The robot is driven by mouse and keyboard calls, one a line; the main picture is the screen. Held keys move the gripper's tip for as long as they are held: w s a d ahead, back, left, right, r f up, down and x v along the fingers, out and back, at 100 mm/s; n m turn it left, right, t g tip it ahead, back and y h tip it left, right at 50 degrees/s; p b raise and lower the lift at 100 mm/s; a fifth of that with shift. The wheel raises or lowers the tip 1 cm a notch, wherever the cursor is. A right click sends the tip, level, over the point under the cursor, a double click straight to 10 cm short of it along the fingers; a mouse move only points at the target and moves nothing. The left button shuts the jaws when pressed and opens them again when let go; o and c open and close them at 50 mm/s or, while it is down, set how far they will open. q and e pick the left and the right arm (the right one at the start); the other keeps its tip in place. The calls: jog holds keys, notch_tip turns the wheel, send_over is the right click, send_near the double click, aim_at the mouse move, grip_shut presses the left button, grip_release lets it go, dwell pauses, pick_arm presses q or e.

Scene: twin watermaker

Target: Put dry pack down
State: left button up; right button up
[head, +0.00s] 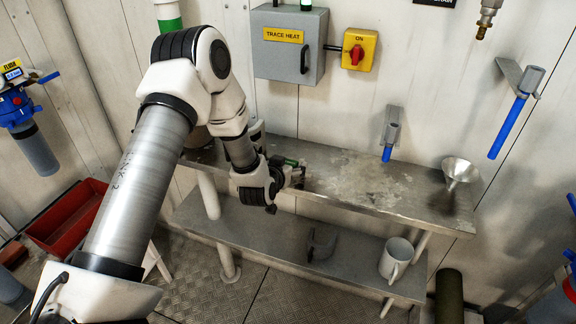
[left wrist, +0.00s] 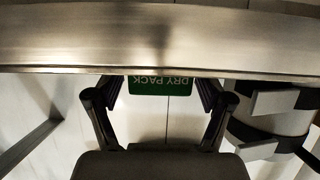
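The dry pack shows as a green block in the left wrist view (left wrist: 162,86), its white "DRY PACK" lettering upside down. It sits between the inward-bent fingers of my left gripper (left wrist: 160,92), which looks shut on it. A metal edge hides the far part of the pack and the fingertips. In the head view, my left gripper (head: 297,178) is at the front edge of the metal bench (head: 365,190), left of its middle. A small green part of the pack (head: 291,162) shows beside the fingers. I cannot tell whether the pack touches the bench. My right gripper is not in view.
A funnel (head: 459,172) stands at the bench's right end; the bench middle is clear. A mug (head: 396,258) and a dark grey curved part (head: 321,244) are on the lower shelf. A red bin (head: 68,218) is at left. A grey box (head: 288,45) hangs above the bench.

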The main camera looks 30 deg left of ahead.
aim_at(288, 162)
pick_arm(q)
jog(key=c, duration=0.9)
jog(key=shift+o, duration=0.2)
jog(key=shift+r, duration=0.1)
jog(key=shift+r, duration=0.55)
notch_tip(288, 162, up, 2)
jog(key=shift+r+b, duration=0.2)
jog(key=shift+b, duration=0.15)
jog(key=s+d+p, duration=0.1)
jog(key=s+d, duration=0.3)
jog(key=s, duration=0.2)
jog(key=s+d+r+p, duration=0.1)
jog(key=s+d+p, duration=0.1)
jog(key=s+d, duration=0.3)
jog(key=shift+s+r, duration=0.15)
jog(key=shift+s, duration=1.1)
